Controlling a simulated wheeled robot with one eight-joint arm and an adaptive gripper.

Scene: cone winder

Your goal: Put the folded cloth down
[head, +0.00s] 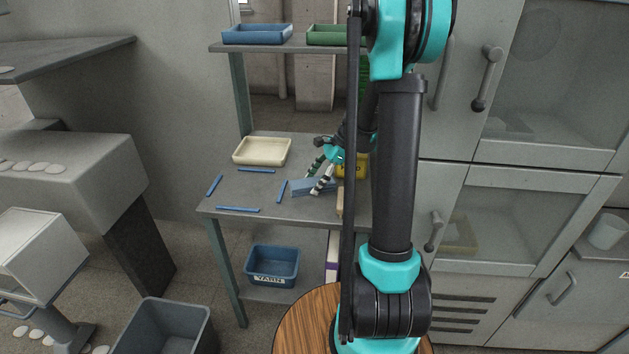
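The folded cloth (301,188) is a small blue-grey block at the right part of the grey worktable in the head view. My gripper (319,175) reaches in from the right, with one dark, banded finger behind the cloth and the other in front of it. The fingers appear shut on the cloth. I cannot tell whether its underside touches the tabletop. Several blue strips (238,209) mark out a bare rectangle on the table (245,190), to the left of the cloth.
A cream tray (262,163) stands at the back of the table. A yellow container (351,170) is just right of my gripper. A shelf above holds a blue tray (257,40) and a green tray (325,41). A blue YARN bin (272,279) sits below.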

